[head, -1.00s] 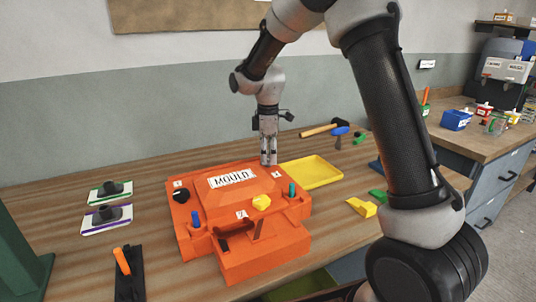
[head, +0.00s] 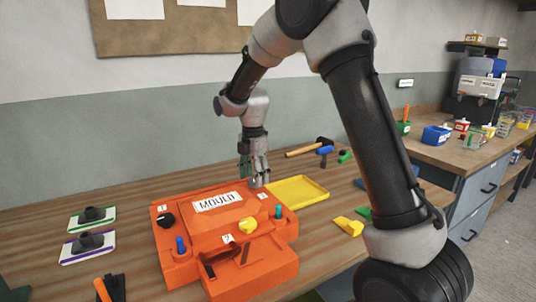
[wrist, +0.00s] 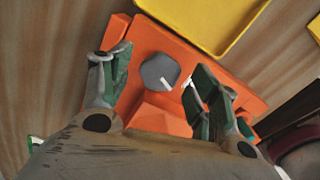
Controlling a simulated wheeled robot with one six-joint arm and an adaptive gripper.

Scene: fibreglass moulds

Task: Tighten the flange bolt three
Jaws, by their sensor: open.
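The orange mould (head: 190,268) sits on the wooden bench with a white MOULD label (head: 217,202). My gripper (head: 254,182) points down over its back right corner. In the wrist view my gripper (wrist: 162,82) is open, its green-padded fingers on either side of a grey hexagonal bolt head (wrist: 158,71) on the orange flange. The bolt head has a white mark and shows a gap to each finger.
A black knob (head: 166,220), blue peg (head: 181,245), yellow knob (head: 248,224) and teal peg (head: 278,211) stand on the mould. A yellow tray (head: 312,187) lies close to its right. A hammer (head: 305,150) lies behind.

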